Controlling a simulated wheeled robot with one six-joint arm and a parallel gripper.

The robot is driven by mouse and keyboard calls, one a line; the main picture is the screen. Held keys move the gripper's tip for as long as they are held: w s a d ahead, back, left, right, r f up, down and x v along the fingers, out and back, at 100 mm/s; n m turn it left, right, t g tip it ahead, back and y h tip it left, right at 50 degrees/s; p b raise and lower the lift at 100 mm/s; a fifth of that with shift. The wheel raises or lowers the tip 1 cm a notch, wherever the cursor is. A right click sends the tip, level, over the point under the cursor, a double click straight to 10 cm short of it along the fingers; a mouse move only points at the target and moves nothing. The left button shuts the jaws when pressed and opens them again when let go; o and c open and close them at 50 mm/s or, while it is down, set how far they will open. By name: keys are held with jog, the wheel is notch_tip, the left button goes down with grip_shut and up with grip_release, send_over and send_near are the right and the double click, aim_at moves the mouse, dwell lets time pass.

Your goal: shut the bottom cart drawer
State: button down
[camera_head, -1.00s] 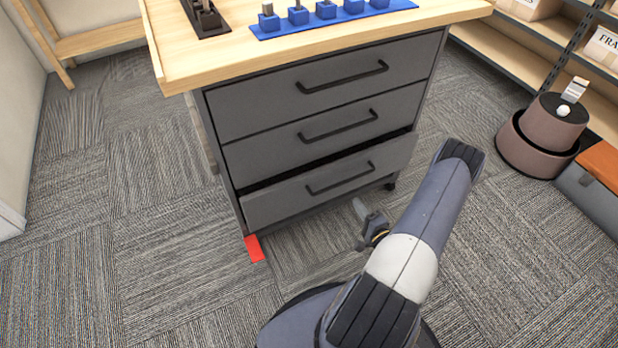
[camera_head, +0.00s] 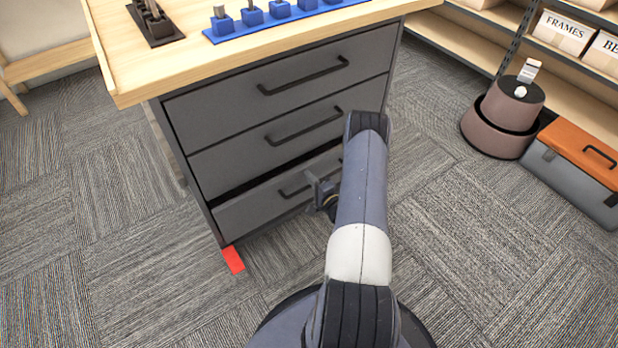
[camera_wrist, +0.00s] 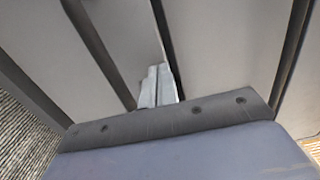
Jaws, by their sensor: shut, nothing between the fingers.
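The cart (camera_head: 200,195) is grey with three drawers and black bar handles. Its bottom drawer (camera_head: 248,210) stands slightly open, with a dark gap along its top edge. The two drawers above it look closed. My gripper (camera_head: 311,180) is in front of the bottom drawer, near its handle (camera_head: 292,190), and my arm hides the drawer's right part. In the wrist view the gripper's fingers (camera_wrist: 157,86) are together and empty, close to grey drawer fronts (camera_wrist: 125,40). I cannot tell whether they touch.
A wooden top (camera_head: 135,78) on the cart holds a blue rack (camera_head: 240,30) and a dark holder (camera_head: 155,25). A red floor marker (camera_head: 232,260) lies by the cart's front corner. A round mauve bin (camera_head: 500,120) and an orange-lidded toolbox (camera_head: 575,165) stand right. Carpet to the left is clear.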

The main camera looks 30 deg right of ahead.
aim_at(300, 166)
jog(key=shift+w, duration=0.4)
jog(key=w+b, duration=0.1)
jog(key=w, duration=0.1)
jog(key=w+b, duration=0.2)
jog(key=shift+w+a+f, duration=0.1)
jog(key=shift+w+f, duration=0.05)
jog(key=shift+f, duration=0.05)
jog(key=shift+w+r+b, duration=0.1)
jog(key=shift+w+b, duration=0.25)
jog(key=shift+w+r, duration=0.1)
jog(key=shift+r, duration=0.2)
